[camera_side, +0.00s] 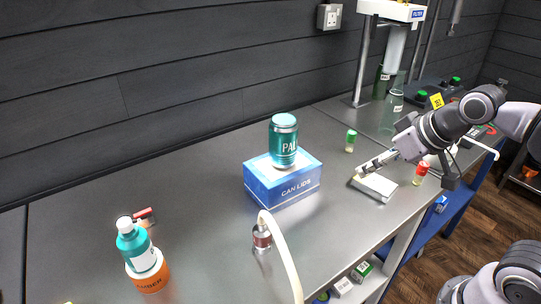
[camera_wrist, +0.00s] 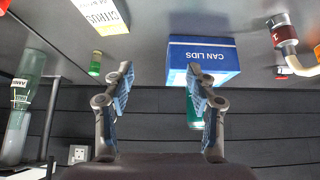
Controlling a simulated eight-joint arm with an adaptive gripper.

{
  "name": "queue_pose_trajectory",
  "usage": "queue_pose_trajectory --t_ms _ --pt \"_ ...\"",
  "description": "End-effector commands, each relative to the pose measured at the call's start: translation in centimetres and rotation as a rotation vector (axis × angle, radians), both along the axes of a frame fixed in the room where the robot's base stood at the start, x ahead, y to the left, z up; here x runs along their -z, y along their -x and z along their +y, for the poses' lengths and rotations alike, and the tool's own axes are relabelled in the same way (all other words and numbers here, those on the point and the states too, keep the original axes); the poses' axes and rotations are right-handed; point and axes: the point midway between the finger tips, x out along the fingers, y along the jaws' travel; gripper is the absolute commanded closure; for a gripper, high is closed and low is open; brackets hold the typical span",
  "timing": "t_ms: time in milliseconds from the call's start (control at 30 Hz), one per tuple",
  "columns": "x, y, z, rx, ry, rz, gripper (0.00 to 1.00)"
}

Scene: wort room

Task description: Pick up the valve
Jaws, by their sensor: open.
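The valve (camera_side: 143,214) appears to be the small metal piece with a red lever at the left of the bench in the side view. It lies just behind a teal-and-orange bottle (camera_side: 142,258), which hides part of it. I cannot make it out clearly in the wrist view. My gripper (camera_side: 364,172) is at the right of the bench, far from the valve, just above a white box. In the wrist view, my gripper (camera_wrist: 160,74) has its two fingers apart with nothing between them.
A blue CAN LIDS box (camera_side: 283,184) with a teal can (camera_side: 283,140) on it stands mid-bench. A metal fitting (camera_side: 262,239) with a pale hose is in front. The white box (camera_side: 375,187), green-capped vial (camera_side: 350,141) and red vial (camera_side: 420,174) are near my gripper. The left-middle bench is clear.

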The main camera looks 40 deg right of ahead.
Motion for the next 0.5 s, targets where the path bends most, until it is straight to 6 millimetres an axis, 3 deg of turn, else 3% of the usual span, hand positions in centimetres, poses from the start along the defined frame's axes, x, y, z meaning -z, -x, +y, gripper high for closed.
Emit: queue_pose_trajectory --t_ms 133,500 --pt "-2.5 -0.3 0.2 0.007 -0.012 0.004 0.43" --pt "-6.8 -5.2 3.9 0.172 -0.232 0.077 0.43"
